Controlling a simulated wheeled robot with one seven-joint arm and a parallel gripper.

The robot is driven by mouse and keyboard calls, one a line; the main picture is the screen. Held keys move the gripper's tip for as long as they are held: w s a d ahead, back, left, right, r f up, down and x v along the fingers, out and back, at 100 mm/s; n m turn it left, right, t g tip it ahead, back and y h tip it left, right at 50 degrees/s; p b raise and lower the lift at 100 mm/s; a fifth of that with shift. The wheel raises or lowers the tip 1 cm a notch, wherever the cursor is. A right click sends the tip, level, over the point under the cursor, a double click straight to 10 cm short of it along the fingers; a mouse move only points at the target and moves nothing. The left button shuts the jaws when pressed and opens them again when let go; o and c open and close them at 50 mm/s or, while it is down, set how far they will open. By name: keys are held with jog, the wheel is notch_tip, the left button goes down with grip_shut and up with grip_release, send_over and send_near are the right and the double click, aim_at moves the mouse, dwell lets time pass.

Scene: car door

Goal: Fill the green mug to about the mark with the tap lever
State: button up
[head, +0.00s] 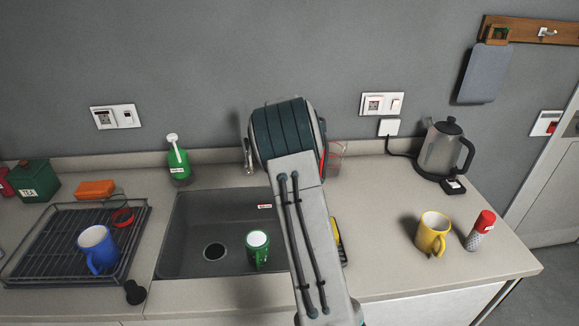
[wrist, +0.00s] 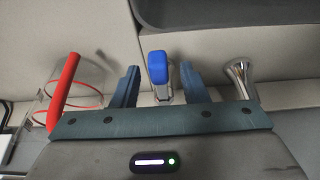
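The green mug (head: 257,250) stands upright in the grey sink (head: 190,235), right of the drain. Its inside looks pale; I cannot make out the mark or any water level. The tap (head: 248,158) is mostly hidden behind my arm in the head view. In the wrist view the blue-tipped tap lever (wrist: 158,68) stands between the two fingers of my gripper (wrist: 160,84), with a gap on each side. The gripper is open. A chrome part, seemingly the tap spout (wrist: 239,76), shows right of the fingers. My fingers are hidden in the head view.
A clear jug (head: 337,157) with a red handle (wrist: 64,95) stands close beside my gripper. A green soap bottle (head: 178,160) is left of the tap. A blue mug (head: 97,248) is on the rack; a yellow mug (head: 432,235) and kettle (head: 440,150) are at right.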

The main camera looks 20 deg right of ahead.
jog(key=b+v, duration=0.2)
jog(key=v, duration=1.2)
jog(key=shift+f, duration=0.1)
dwell(0.5)
jog(key=s+a+n, duration=0.1)
jog(key=s+a, duration=0.4)
jog(key=s, duration=0.6)
jog(key=s+a+f+n+y, duration=0.1)
jog(key=s+a, duration=0.5)
jog(key=s, duration=0.6)
jog(key=s+a+f+n+g, duration=0.1)
jog(key=s+a, duration=0.5)
jog(key=s, duration=0.6)
jog(key=shift+s+a+n, duration=0.2)
jog(key=shift+a+n, duration=0.05)
jog(key=shift+n, duration=0.25)
jog(key=shift+f, duration=0.15)
jog(key=shift+c, duration=0.4)
